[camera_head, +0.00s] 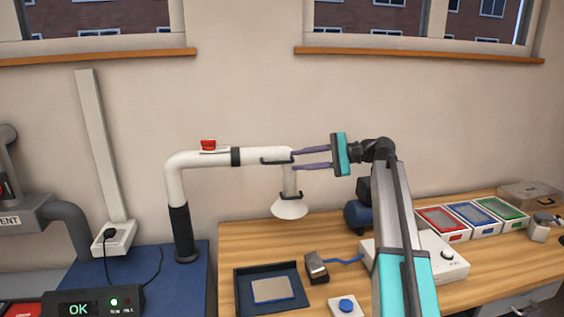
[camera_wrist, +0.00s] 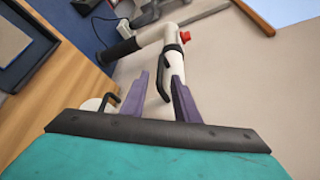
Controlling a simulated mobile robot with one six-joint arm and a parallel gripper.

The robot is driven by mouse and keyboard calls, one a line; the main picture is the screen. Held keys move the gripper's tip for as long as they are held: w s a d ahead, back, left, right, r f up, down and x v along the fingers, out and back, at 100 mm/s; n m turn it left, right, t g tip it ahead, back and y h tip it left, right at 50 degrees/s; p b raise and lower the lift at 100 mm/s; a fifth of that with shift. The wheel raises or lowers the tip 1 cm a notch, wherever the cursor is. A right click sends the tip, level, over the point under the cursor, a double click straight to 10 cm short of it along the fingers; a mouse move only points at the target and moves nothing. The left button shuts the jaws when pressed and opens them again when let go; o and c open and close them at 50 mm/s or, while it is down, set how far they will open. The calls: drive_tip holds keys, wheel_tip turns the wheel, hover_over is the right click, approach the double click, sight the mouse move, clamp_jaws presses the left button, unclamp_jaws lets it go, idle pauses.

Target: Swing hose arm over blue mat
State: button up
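The hose arm (camera_head: 205,160) is a white pipe on a black-sleeved post. It reaches right from the post and ends in a white hood (camera_head: 290,208) hanging over the wooden bench. A black handle (camera_head: 277,160) sits near its right end; in the wrist view the handle (camera_wrist: 166,70) shows between the fingers. My gripper (camera_head: 294,160), with purple fingers apart, points left at this end; in the wrist view the gripper (camera_wrist: 159,76) looks empty. Contact with the handle cannot be told. A flat blue surface (camera_head: 225,250) lies under the post at the left.
A dark tray (camera_head: 240,292) with a grey plate lies on the bench below the hood. A small black device (camera_head: 316,266), a blue-button box (camera_head: 346,306) and a white box (camera_head: 447,262) stand nearby. Red, blue and green trays (camera_head: 472,219) are at right. A wall is behind.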

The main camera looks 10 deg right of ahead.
sight(284, 163)
drive_tip(key=shift+p+x, duration=0.55)
drive_tip(key=shift+x, duration=3)
clamp_jaws()
drive_tip(key=shift+d, duration=0.15)
drive_tip(key=shift+s, duration=0.1)
